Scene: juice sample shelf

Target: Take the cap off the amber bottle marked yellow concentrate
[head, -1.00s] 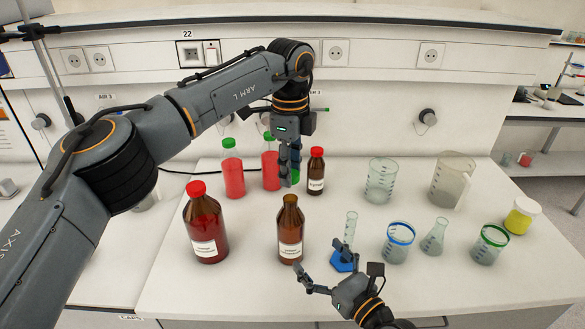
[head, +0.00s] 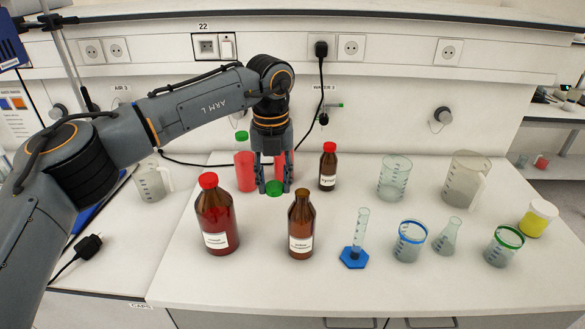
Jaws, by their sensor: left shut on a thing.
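An amber bottle (head: 300,232) with a white label stands upright at the front middle of the bench. Its neck is open and bears no cap; the label's words are too small to read surely. My left gripper (head: 274,188) points down behind and to the left of this bottle. It is shut on a green cap (head: 274,188), which sits between its fingertips at or just above the bench top; I cannot tell whether it touches. My right gripper is not in view.
A larger brown bottle with a red cap (head: 217,222) stands left of the amber one, a small red-capped one (head: 328,168) behind right. Red-filled bottles (head: 245,172) stand close behind my gripper. A cylinder (head: 356,240), beakers (head: 394,179), flask and jug (head: 465,180) fill the right.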

